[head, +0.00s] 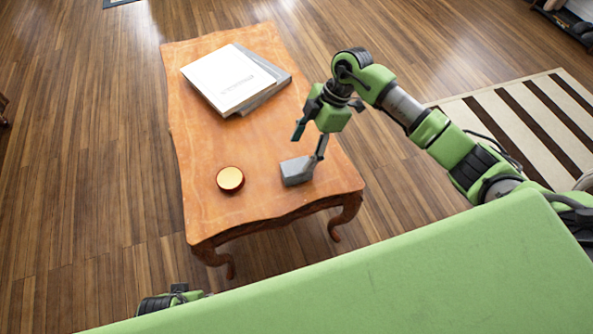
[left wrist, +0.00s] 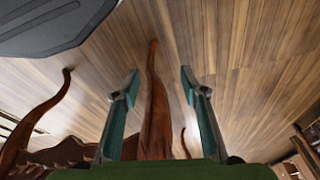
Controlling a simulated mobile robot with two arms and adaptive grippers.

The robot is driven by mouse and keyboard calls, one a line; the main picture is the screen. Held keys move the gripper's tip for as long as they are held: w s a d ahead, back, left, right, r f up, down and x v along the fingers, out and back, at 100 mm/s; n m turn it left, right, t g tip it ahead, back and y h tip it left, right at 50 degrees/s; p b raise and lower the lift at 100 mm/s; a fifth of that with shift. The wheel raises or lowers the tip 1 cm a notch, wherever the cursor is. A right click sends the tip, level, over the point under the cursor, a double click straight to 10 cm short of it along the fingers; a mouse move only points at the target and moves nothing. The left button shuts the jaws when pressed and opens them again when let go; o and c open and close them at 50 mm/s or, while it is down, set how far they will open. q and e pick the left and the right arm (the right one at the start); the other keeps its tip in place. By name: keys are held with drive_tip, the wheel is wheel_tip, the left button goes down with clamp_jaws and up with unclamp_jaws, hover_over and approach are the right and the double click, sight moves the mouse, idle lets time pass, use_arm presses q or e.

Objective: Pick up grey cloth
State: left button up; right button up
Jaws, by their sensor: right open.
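The grey cloth (head: 296,171) lies as a small folded block near the front right corner of the wooden table (head: 200,213) in the head view. My right gripper (head: 307,148) is open, pointing down just above the cloth. One fingertip is at the cloth's right end and the other is above and to its left; I cannot tell whether either touches it. In the left wrist view my left gripper (left wrist: 160,78) is open, with nothing held between its fingers. The cloth cannot be made out there.
A round gold-topped tin (head: 230,179) stands on the table left of the cloth. A white book (head: 226,78) lies on a grey one (head: 279,80) at the table's far end. The table's middle is clear. A striped rug (head: 520,120) lies on the floor at right.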

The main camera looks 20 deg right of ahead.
sight(298, 166)
drive_tip(key=x, duration=0.2)
drive_tip(key=shift+a+f, duration=0.15)
drive_tip(key=shift+f, duration=0.1)
drive_tip(key=x, duration=0.1)
drive_tip(key=b+x, duration=0.1)
drive_tip(key=x, duration=0.2)
drive_tip(key=shift+s+d+f, duration=0.2)
drive_tip(key=shift+d, duration=0.1)
drive_tip(key=shift+a+f+b, duration=0.15)
drive_tip(key=shift+f+b, duration=0.15)
drive_tip(key=shift+f, duration=0.05)
use_arm(q)
drive_tip(key=w+v, duration=0.1)
drive_tip(key=v, duration=0.5)
drive_tip(key=shift+w+r, duration=0.35)
drive_tip(key=shift+w, duration=0.1)
use_arm(e)
drive_tip(key=c, duration=1.2)
